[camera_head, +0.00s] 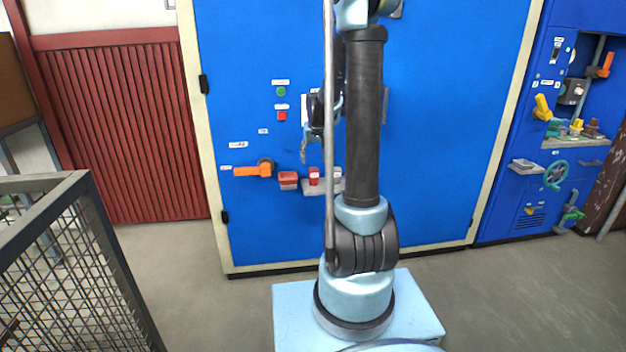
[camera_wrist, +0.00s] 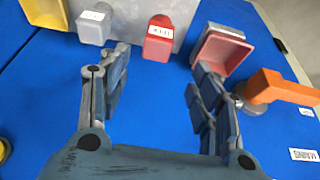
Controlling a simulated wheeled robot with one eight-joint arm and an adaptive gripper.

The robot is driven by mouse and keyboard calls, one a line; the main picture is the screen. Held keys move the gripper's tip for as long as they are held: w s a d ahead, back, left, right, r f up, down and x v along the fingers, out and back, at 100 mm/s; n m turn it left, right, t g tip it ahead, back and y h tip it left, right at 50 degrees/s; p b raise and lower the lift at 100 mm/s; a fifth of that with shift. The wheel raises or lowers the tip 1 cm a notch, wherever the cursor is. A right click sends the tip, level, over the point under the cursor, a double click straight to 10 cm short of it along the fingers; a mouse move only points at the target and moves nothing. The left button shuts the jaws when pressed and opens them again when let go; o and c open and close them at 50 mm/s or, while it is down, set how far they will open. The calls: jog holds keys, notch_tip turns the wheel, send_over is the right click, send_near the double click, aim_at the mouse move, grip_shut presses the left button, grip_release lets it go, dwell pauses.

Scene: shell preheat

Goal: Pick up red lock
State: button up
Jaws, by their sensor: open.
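The red lock (camera_wrist: 158,38) is a small red block with a white label. It stands on a grey shelf on the blue panel, and it also shows in the head view (camera_head: 314,176). My gripper (camera_wrist: 161,62) is open and empty, its two fingers spread. In the head view my gripper (camera_head: 312,150) is close to the panel, just above the lock, partly hidden by my arm.
A grey lock (camera_wrist: 93,25) and a yellow piece (camera_wrist: 45,12) stand beside the red lock. A red open box (camera_wrist: 225,52) is on its other side, with an orange handle (camera_wrist: 280,88) beyond. A mesh cage (camera_head: 75,270) stands at the left.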

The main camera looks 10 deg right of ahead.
aim_at(314, 169)
jog(key=shift+x, duration=2.25)
jog(key=shift+d+x, duration=0.15)
jog(key=shift+x, duration=0.75)
jog(key=shift+d+x, duration=0.15)
jog(key=shift+x, duration=1.6)
jog(key=shift+s, duration=0.2)
jog(key=c, duration=1.2)
